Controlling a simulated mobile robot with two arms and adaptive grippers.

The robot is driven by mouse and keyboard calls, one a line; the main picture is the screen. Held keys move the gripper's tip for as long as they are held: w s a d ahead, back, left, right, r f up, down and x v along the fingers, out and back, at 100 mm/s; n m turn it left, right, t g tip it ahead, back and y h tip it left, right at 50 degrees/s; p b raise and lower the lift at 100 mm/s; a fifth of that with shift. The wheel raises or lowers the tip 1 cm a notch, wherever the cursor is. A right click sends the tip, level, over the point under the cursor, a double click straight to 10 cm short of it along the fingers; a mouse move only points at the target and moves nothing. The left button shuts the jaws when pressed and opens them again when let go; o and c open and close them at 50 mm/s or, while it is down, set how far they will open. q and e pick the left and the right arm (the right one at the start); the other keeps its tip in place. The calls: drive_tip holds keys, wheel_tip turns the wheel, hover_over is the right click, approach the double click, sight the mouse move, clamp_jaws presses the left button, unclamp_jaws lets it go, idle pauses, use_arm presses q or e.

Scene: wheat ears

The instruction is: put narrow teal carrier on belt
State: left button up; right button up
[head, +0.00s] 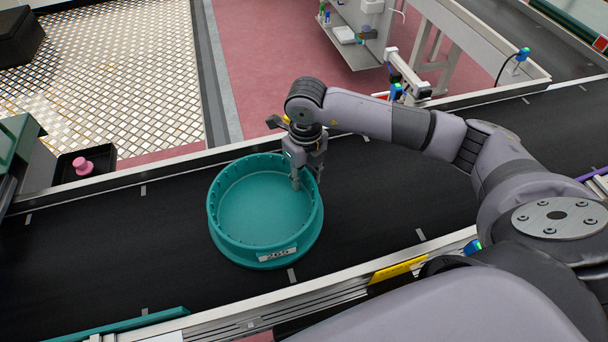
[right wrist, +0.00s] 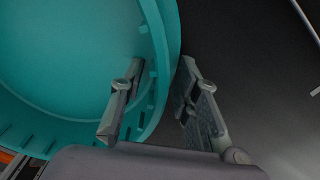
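The teal carrier (head: 265,205) is a round, open tub with a white label reading 265 on its near side. It sits upright on the black belt (head: 375,195) and looks empty. My right gripper (head: 307,174) is at its upper right rim. In the right wrist view the fingers of that gripper (right wrist: 162,80) straddle the wall of the carrier (right wrist: 166,40), one inside and one outside. They stand apart, with a gap visible beside the wall. My left gripper is out of view.
A black tray (head: 105,156) with a pink knob-like piece (head: 82,166) stands beyond the belt at left. A metal rail with a yellow block (head: 398,270) runs along the near side. The belt left of the carrier is clear.

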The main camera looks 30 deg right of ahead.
drive_tip(key=shift+r, duration=0.15)
wheel_tip(320, 180, up, 12)
drive_tip(key=p, duration=0.8)
drive_tip(key=shift+d, duration=0.1)
